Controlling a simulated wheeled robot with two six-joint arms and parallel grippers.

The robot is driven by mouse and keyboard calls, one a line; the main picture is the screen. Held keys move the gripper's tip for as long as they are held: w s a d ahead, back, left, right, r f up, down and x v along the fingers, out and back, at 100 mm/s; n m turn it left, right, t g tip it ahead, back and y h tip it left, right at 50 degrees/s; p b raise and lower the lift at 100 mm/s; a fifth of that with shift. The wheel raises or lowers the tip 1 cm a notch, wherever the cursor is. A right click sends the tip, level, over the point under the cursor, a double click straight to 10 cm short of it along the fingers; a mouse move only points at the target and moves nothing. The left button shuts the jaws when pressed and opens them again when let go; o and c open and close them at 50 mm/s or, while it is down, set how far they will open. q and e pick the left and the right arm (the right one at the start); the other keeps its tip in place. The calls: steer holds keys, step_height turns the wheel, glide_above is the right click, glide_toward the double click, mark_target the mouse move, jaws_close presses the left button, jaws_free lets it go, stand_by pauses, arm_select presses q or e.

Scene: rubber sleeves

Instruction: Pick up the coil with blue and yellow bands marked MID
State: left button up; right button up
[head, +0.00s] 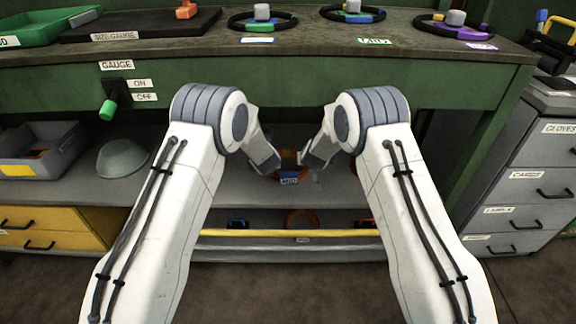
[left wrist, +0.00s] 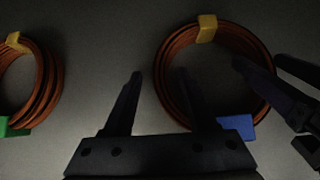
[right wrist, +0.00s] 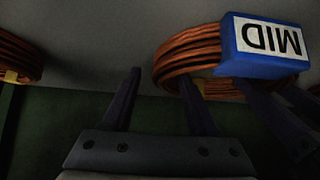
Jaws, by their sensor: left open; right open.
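The copper-coloured coil (left wrist: 166,77) has a yellow band (left wrist: 207,28) and a blue band (left wrist: 236,125). Its blue band carries a white MID label (right wrist: 265,38), upside down in the right wrist view. In the head view the label (head: 289,181) shows on the shelf between my two wrists. My left gripper (left wrist: 160,72) is open at one side of the coil, one finger overlapping its rim in view. My right gripper (right wrist: 160,72) is open at another side, one finger in front of the windings. Whether either finger touches the coil is unclear.
Another coil with yellow and green bands (left wrist: 40,95) lies to the left in the left wrist view. The green workbench (head: 310,85) overhangs the shelf. A yellow rail (head: 290,233) runs below the shelf.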

arm_select(q)
steer(key=shift+w+f, duration=0.1)
steer(key=shift+w, duration=0.05)
arm_select(e)
steer(key=shift+w+f, duration=0.15)
arm_select(q)
jaws_close()
arm_select(e)
jaws_close()
arm_select(q)
steer(key=shift+f, duration=0.1)
arm_select(e)
steer(key=shift+d, duration=0.1)
stand_by(0.8)
steer(key=shift+w+r, duration=0.1)
steer(key=shift+r, duration=0.1)
